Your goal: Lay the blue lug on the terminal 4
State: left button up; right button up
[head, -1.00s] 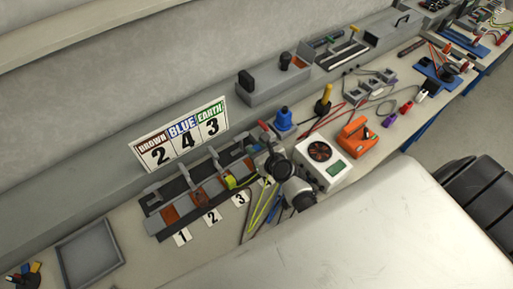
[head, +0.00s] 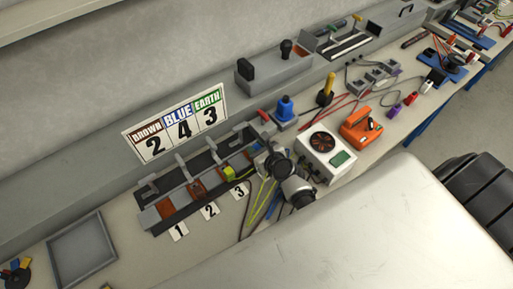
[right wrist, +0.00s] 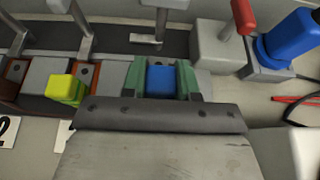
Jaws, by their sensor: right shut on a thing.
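The blue lug (right wrist: 160,79) sits between the green fingers of my right gripper (right wrist: 161,76), which is shut on it. In the right wrist view it is at the right end of the terminal block (right wrist: 37,78), right of the yellow-green lug (right wrist: 64,90) at terminal 3. A raised clamp lever (right wrist: 147,40) stands just behind it. I cannot tell whether the blue lug touches terminal 4, as the gripper hides the spot. In the head view my right gripper (head: 262,164) covers that end of the block. My left gripper is not in view.
A sign (head: 177,130) reads brown 2, blue 4, earth 3. A red-handled switch (right wrist: 243,17) and a blue plug (right wrist: 289,38) stand to the right. A white meter (head: 326,155) is close to my right gripper. An empty grey tray (head: 80,238) lies at the left.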

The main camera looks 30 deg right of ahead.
jog(key=shift+p, duration=0.4)
dwell(1.3)
jog(key=shift+f+b, duration=1.45)
jog(key=shift+f, duration=0.2)
jog(key=o, duration=1)
jog(key=shift+c, duration=0.2)
jog(key=v, duration=1)
jog(key=shift+s+r, duration=0.1)
jog(key=shift+s, duration=0.3)
